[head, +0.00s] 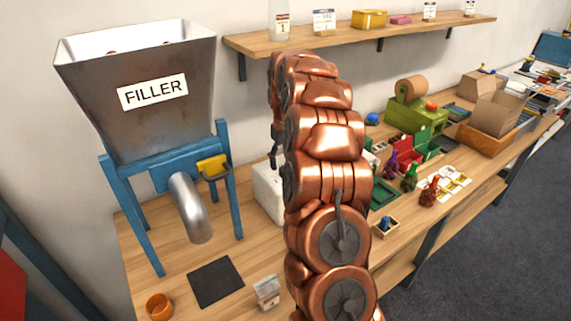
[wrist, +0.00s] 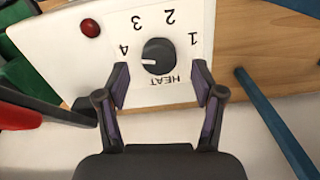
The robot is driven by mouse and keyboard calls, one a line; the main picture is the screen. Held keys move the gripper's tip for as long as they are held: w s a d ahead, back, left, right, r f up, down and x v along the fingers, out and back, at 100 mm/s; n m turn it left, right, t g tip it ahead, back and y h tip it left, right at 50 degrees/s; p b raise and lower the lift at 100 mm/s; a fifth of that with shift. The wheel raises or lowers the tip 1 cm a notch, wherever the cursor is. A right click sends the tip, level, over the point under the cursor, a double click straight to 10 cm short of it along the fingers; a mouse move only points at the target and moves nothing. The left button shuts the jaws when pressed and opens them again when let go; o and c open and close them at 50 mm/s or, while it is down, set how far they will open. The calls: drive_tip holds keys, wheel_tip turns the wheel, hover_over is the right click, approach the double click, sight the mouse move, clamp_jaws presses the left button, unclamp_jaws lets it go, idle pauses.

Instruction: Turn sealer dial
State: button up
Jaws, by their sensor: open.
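The sealer's white panel (wrist: 193,20) fills the upper middle of the wrist view, with the numbers 1 to 4 and HEAT upside down. Its round black dial (wrist: 160,55) has a white mark pointing left, close to the 4. My gripper (wrist: 161,84) is open, with one finger at each lower side of the dial. I cannot tell whether either finger touches it. In the head view the white sealer (head: 268,192) is partly hidden behind my copper arm, and my gripper is mostly hidden too.
A red button (wrist: 90,28) sits on the panel. The filler (head: 140,90) on its blue stand is left of the sealer, one leg (wrist: 275,120) showing in the wrist view. A shelf (head: 350,36) hangs above.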

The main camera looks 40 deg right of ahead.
drive_tip(key=shift+f+p, duration=0.35)
drive_tip(key=shift+f, duration=1)
drive_tip(key=c, duration=1.1)
